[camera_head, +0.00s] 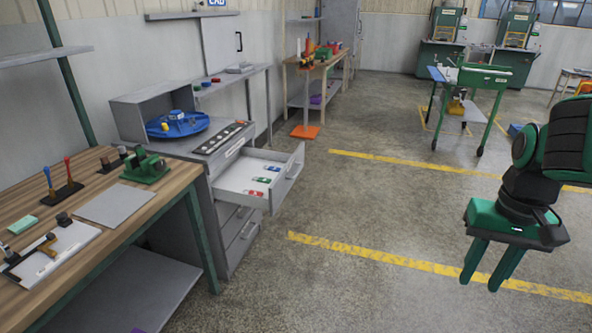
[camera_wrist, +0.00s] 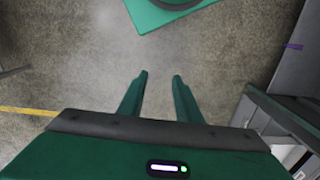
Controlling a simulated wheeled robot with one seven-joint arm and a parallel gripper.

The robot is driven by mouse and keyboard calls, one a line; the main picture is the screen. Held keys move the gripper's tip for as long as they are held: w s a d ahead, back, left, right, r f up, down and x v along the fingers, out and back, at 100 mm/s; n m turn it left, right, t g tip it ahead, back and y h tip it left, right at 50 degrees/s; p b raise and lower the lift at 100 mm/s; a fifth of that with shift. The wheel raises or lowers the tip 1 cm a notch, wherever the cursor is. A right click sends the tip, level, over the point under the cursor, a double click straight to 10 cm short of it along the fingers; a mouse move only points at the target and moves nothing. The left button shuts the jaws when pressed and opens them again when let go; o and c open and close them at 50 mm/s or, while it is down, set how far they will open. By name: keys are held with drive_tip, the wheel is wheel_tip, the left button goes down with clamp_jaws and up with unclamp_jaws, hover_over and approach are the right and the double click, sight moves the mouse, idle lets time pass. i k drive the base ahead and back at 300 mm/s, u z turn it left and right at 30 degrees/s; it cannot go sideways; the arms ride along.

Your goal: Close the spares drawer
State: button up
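The spares drawer (camera_head: 256,180) is the top drawer of a grey cabinet (camera_head: 237,222), and it is pulled out. Its front panel (camera_head: 289,178) faces right, with a handle on it. Several small red, green and blue items lie inside. In the wrist view the open drawer (camera_wrist: 268,125) shows in part at the lower right. My gripper (camera_head: 483,278) is well to the right of the drawer, pointing down over open floor, and touches nothing. In the wrist view its two fingers (camera_wrist: 161,76) are apart with nothing between them.
A wooden workbench (camera_head: 160,196) with tools stands at the left, near the cabinet. An orange-based stand (camera_head: 305,131) is farther back. The floor between drawer and gripper is clear, with yellow lines.

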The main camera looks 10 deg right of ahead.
sight(235, 176)
drive_tip(key=u, duration=0.05)
drive_tip(key=k, duration=1.2)
drive_tip(key=u, duration=0.6)
drive_tip(key=i, duration=2.15)
drive_tip(key=z, duration=0.85)
drive_tip(key=i, duration=0.3)
drive_tip(key=z, duration=0.15)
